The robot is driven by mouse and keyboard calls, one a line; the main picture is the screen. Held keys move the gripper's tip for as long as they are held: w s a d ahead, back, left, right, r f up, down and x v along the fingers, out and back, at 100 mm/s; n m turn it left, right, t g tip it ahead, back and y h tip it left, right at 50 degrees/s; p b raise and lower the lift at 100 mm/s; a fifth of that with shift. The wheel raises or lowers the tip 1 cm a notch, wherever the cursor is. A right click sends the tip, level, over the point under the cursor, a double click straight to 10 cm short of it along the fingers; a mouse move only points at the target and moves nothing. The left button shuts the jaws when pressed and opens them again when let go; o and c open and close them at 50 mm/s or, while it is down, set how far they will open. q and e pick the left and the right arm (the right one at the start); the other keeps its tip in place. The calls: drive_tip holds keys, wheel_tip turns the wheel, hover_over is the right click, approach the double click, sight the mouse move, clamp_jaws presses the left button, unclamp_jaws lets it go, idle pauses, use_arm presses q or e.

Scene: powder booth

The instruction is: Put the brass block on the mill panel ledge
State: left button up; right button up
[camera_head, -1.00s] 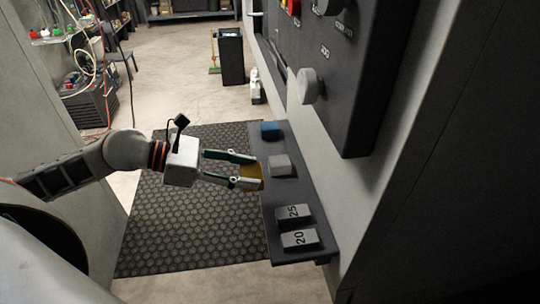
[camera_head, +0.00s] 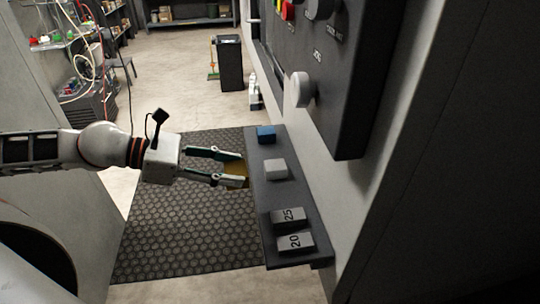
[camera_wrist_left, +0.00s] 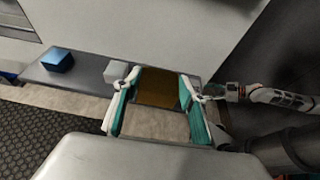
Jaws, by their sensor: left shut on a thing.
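My left gripper (camera_head: 238,168) is shut on the brass block (camera_head: 237,175), a flat brown-gold piece between its fingertips. The block shows just left of the dark ledge (camera_head: 288,192) under the mill panel (camera_head: 350,110), about level with the pale grey block. I cannot tell its height over the ledge. In the left wrist view the brass block (camera_wrist_left: 160,88) fills the gap between the teal-padded fingers, with the ledge (camera_wrist_left: 90,76) beyond. My right gripper (camera_wrist_left: 214,90) shows small at the right there; its opening is unclear.
On the ledge are a blue block (camera_head: 266,134), a pale grey block (camera_head: 276,169), and grey blocks marked 25 (camera_head: 288,217) and 20 (camera_head: 295,242). Bare ledge lies between the pale block and the 25 block. A round knob (camera_head: 301,90) juts from the panel.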

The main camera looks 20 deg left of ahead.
use_arm(q)
drive_tip(key=shift+w+d, duration=0.3)
drive_tip(key=shift+d, duration=0.2)
drive_tip(key=shift+f, duration=0.1)
drive_tip(key=shift+w+d, duration=0.1)
